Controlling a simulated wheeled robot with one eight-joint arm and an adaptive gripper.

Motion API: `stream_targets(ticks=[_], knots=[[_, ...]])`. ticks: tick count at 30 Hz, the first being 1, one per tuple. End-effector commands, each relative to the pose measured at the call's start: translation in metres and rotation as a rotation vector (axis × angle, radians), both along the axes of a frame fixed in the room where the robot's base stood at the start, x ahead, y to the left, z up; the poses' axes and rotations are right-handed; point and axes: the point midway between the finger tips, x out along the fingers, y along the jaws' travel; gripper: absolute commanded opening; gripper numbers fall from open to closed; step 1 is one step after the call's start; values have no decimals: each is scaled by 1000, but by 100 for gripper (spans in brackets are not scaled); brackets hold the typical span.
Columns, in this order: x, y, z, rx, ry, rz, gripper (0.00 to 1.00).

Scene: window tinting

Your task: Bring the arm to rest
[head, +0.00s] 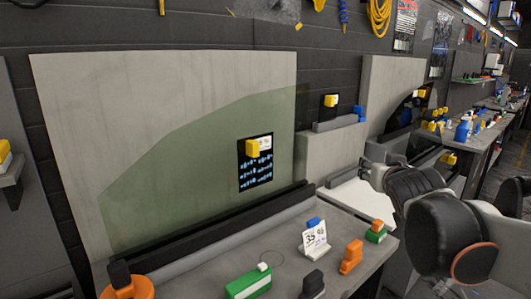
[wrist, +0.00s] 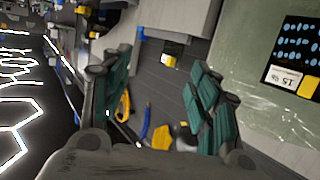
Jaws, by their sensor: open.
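My gripper (wrist: 160,80) is open in the wrist view. Its two green-padded fingers stand wide apart, and nothing is held between them. The background wall shows through the gap. In the head view my arm reaches in from the right side, bent, with black joint covers and pale links. Its far end is beside the right end of the workbench, and the fingers are hard to make out there.
A grey bench (head: 330,268) holds an orange tool (head: 351,257), a green tool (head: 248,284) and a white card (head: 315,240). A tinted glass pane (head: 200,165) stands behind it, bearing a black chart (head: 255,175). More benches line the right wall.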

Motion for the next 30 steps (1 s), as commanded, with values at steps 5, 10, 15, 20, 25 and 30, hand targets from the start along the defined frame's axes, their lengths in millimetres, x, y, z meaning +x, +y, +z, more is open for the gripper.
stream_targets(ticks=[5,10,15,20,25,30], knots=[[-78,28,-53,21,220,24,56],[-156,53,-113,39,434,83,56],[-223,70,-164,55,600,146,56],[-257,81,-190,64,685,190,56],[-265,84,-195,66,707,202,56],[-264,83,-195,66,706,201,56]])
